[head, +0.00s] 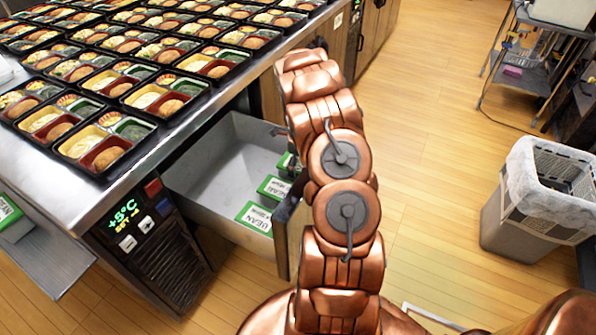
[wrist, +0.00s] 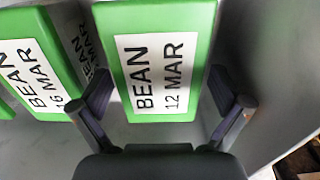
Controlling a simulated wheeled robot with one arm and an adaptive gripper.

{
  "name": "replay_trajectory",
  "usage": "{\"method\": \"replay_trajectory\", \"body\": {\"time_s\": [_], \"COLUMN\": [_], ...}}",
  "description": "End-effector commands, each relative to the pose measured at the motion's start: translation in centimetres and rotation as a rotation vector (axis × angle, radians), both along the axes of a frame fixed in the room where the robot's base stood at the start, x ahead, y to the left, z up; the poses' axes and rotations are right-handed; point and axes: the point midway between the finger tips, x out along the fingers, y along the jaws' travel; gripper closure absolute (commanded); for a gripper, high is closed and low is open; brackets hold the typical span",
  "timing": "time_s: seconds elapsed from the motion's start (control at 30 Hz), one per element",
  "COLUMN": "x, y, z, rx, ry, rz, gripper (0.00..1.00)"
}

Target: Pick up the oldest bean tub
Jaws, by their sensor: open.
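In the wrist view a green tub (wrist: 207,20) has a white label reading BEAN 12 MAR. My gripper (wrist: 162,92) is open, with one finger on each side of this tub's near end; I cannot tell whether they touch it.
The grey drawer (head: 210,165) is pulled out below a steel counter covered with bento trays (head: 105,150). Its left part is empty. Another green tub (head: 10,216) sits at far left. A bin (head: 520,215) stands right; the floor between is clear.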

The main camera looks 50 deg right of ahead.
Motion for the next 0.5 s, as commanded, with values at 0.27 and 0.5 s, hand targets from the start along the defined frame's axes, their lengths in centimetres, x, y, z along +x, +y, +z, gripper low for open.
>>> {"method": "replay_trajectory", "body": {"time_s": [0.27,0.5], "x": [-0.1,-0.1], "y": [0.2,0.2], "z": [-3.2,-3.4], "rx": [0.002,0.0], "ry": [0.001,-0.001], "rz": [-0.001,-0.001], "gripper": [0.0,0.0]}}
